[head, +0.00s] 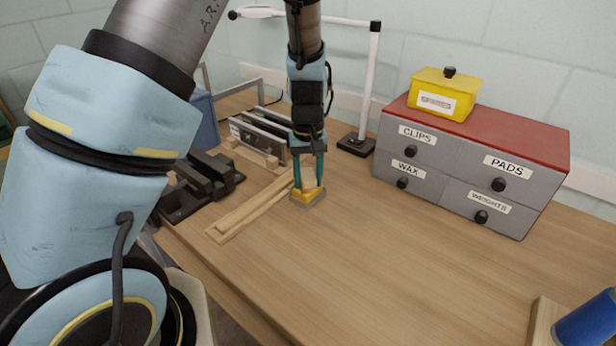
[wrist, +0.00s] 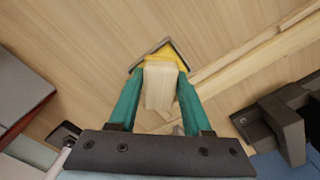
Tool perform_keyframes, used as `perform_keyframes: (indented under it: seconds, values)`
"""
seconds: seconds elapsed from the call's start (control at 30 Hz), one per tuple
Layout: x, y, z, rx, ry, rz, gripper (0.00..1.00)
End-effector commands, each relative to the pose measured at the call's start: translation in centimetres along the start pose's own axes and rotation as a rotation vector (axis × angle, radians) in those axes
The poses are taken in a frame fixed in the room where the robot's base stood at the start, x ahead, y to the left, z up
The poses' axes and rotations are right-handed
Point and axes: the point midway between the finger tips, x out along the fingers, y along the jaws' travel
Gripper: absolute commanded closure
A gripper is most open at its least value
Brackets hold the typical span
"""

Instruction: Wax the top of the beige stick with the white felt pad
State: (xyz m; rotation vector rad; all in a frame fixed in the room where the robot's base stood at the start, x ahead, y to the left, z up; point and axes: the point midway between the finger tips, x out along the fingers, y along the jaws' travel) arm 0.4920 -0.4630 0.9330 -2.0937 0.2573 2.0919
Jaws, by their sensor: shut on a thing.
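My gripper (head: 308,183) is shut on a pale wooden grip block with a yellow base and a grey underside (head: 308,196). In the wrist view the block (wrist: 160,88) stands between the teal fingers, its yellow base beyond them. I see no clearly white felt on it; its underside is mostly hidden. A long beige stick (head: 248,208) lies on the table just left of the held block, running toward the front left. It also shows in the wrist view (wrist: 262,50), to the right of the block. Whether the block touches the table or the stick's end, I cannot tell.
A grey drawer cabinet (head: 455,180) with labelled drawers, including WAX and PADS, stands right, bearing a yellow lidded box (head: 443,93). Dark clamp-like blocks (head: 205,185) and a metal-plated rack (head: 260,135) stand left. A blue cylinder (head: 588,320) lies front right. The central table is clear.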

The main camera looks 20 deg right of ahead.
Motion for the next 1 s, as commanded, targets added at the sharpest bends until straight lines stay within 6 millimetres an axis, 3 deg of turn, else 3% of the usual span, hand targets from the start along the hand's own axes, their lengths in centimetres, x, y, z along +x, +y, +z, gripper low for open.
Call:
perform_keyframes:
  seconds: [0.57, 1.0]
  values:
    - [0.1, 0.0, 0.1, 0.000, -0.002, -0.001, 0.95]
    - [-2.9, 0.0, 0.0, 0.001, 0.000, 0.000, 0.95]
